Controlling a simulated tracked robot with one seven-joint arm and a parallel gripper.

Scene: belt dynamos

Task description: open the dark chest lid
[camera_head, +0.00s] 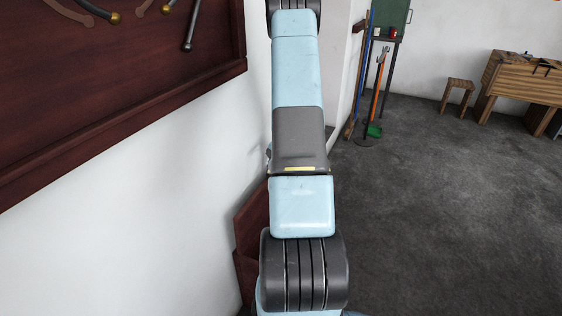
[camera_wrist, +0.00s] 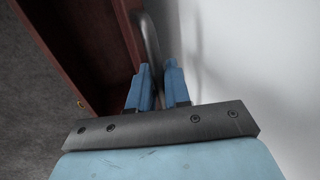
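The dark reddish-brown chest (camera_head: 244,277) stands against the white wall, mostly hidden behind my arm in the head view. A panel that looks like its lid (camera_head: 248,221) stands raised at the wall side. In the wrist view the chest (camera_wrist: 84,35) fills the upper left, with its dark inside showing. A grey curved bar handle (camera_wrist: 148,35) runs along the chest's wall-side panel and down between my gripper's blue fingers (camera_wrist: 158,76). The fingers are close together, with the bar filling the narrow gap. My gripper is hidden in the head view.
The white wall (camera_head: 130,240) is close on the left, with a dark tool board (camera_head: 110,75) above. Grey floor (camera_head: 440,220) is clear on the right. A broom stand, a small stool (camera_head: 458,90) and a wooden bench (camera_head: 525,80) stand further back.

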